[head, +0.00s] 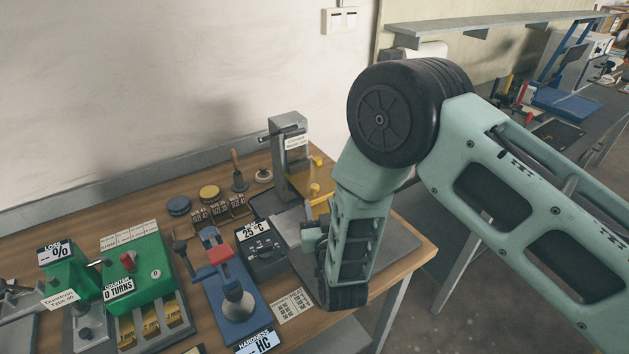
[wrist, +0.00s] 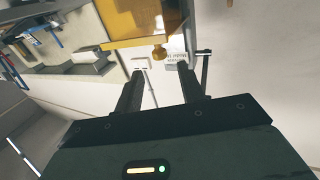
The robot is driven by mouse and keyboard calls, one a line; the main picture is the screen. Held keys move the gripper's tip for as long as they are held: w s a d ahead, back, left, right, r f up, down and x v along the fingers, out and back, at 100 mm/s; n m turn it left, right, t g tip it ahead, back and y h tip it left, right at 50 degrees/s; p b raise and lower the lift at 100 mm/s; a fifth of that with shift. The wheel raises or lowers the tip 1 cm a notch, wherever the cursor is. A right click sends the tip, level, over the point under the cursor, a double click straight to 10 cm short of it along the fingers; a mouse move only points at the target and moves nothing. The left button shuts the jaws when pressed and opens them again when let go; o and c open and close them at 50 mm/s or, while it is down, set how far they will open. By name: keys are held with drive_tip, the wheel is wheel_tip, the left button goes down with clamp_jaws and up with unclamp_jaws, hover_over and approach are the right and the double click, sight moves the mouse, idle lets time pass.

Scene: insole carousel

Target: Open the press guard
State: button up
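The press is the grey upright machine (head: 291,165) with a white label at the back right of the bench. Small yellow parts (head: 315,190) show on its right side in the head view; my arm hides much of its front. I cannot tell how far the guard is open.
On the wooden bench (head: 415,236) left of my arm stand a dark box reading 25°C (head: 262,250), a blue hardness tester (head: 232,300) and a green turns counter (head: 135,270). Several stamps and pads sit behind. The wall is close behind the bench.

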sight(316, 190)
drive_tip(key=w, duration=0.2)
drive_tip(key=w+a+p, duration=0.1)
drive_tip(key=w, duration=0.2)
drive_tip(key=w+p, duration=0.1)
drive_tip(key=w, duration=0.1)
drive_tip(key=shift+w+a, duration=0.25)
drive_tip(key=shift+w, duration=0.05)
clamp_jaws()
